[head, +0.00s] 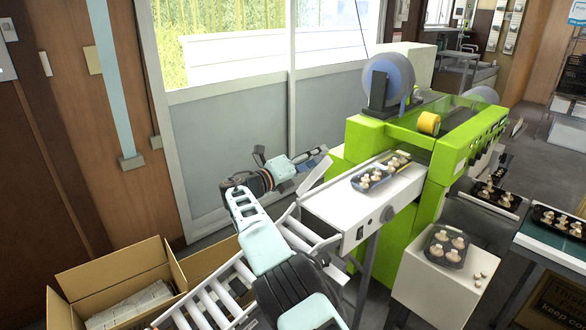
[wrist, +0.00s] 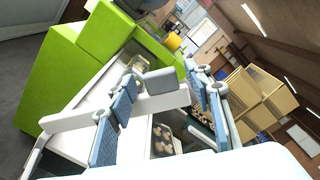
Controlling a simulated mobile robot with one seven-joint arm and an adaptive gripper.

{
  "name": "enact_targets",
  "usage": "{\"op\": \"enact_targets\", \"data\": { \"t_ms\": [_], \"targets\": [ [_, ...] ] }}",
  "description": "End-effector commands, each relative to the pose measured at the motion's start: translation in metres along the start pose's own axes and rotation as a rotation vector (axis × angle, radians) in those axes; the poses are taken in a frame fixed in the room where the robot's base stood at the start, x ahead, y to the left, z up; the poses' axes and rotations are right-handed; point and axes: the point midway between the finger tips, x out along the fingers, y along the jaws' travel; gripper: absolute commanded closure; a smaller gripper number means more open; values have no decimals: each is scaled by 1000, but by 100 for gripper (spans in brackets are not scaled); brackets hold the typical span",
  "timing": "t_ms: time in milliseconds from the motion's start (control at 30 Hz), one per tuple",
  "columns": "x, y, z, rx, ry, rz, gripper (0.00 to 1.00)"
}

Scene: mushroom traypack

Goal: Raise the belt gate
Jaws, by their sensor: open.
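The belt gate (wrist: 160,82) appears in the wrist view as a pale tab on a white bar across the belt's end. In the head view, a slanted white plate at the near end of the belt (head: 349,210) looks like the gate (head: 314,178). My gripper (head: 306,160) is beside this plate. In the wrist view, my gripper (wrist: 164,92) is open, with its blue-padded fingers on either side of the tab. I cannot tell whether either finger touches it. Part of the gate is hidden by my fingers.
Mushroom trays (head: 373,179) lie on the belt, which leads into a green wrapping machine (head: 386,145). A roller track (head: 220,296) slopes down from the belt's near end. An open carton (head: 113,262) stands at lower left. More trays (head: 446,246) stand right.

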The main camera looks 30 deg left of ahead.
Motion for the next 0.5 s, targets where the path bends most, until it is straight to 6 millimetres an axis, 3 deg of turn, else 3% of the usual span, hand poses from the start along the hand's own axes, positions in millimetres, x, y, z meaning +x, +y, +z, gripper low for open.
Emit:
{"op": "enact_targets", "data": {
  "t_ms": [500],
  "targets": [
    [-89,0,0,0,-1,0,54]
  ]
}}
